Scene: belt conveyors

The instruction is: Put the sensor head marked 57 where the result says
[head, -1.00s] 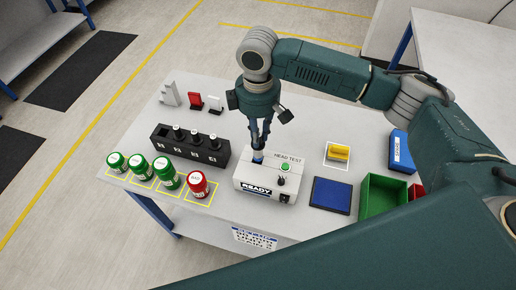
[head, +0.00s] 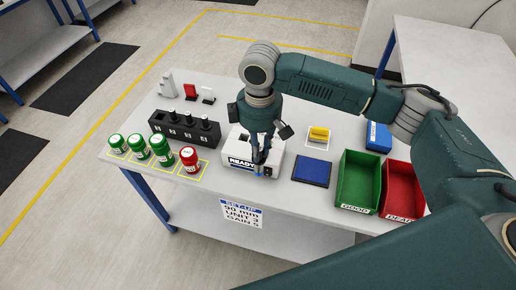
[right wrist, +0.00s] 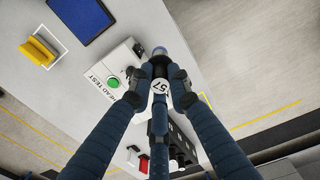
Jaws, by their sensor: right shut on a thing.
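My right gripper (head: 261,160) is shut on the sensor head marked 57 (right wrist: 160,87). Its round white label shows between the fingers in the right wrist view. In the head view the fingers are in front of the white HEAD TEST box (head: 236,146) and hide part of it; I cannot tell whether the head touches the box. The box's display (head: 241,162) reads READY. Its green button (right wrist: 114,81) shows in the right wrist view. A green bin marked GOOD (head: 356,210) and a red bin marked DEAD (head: 400,214) stand at the right. My left gripper is out of view.
A black rack (head: 182,133) holds several heads left of the box. Three green jars and one red jar (head: 190,161) stand along the left front. A blue pad (head: 311,172), a yellow block (head: 319,133) and a blue box (head: 378,136) lie right. A set-up card (head: 242,213) hangs in front.

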